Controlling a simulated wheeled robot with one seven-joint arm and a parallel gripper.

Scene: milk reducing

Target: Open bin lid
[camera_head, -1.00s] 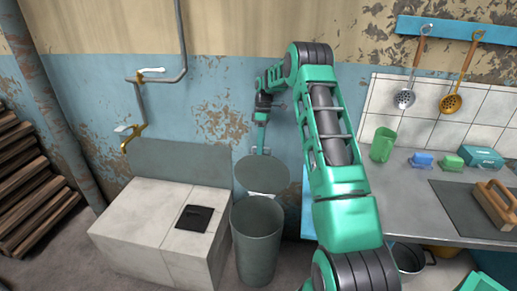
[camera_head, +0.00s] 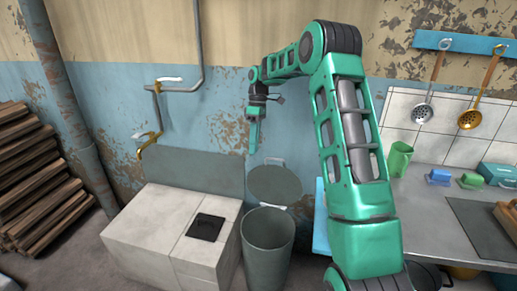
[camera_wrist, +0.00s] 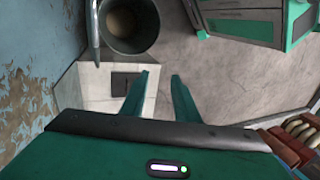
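The grey bin (camera_head: 266,250) stands on the floor beside the sink block, and its dark opening faces up. Its round lid (camera_head: 275,186) is raised upright at the back of the bin, with a small handle at its top edge. My gripper (camera_head: 253,148) is above and slightly left of the lid, apart from it. The wrist view shows my two green fingers (camera_wrist: 160,76) apart with nothing between them. The bin (camera_wrist: 130,42) appears beyond them at the top, and the lid (camera_wrist: 93,35) shows nearly edge-on at the bin's left.
A white tiled sink block (camera_head: 160,228) stands left of the bin. A grey counter (camera_head: 440,200) with small items is at the right. The peeling blue wall (camera_head: 215,110) is close behind my gripper. Stacked wood (camera_head: 35,175) lies far left.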

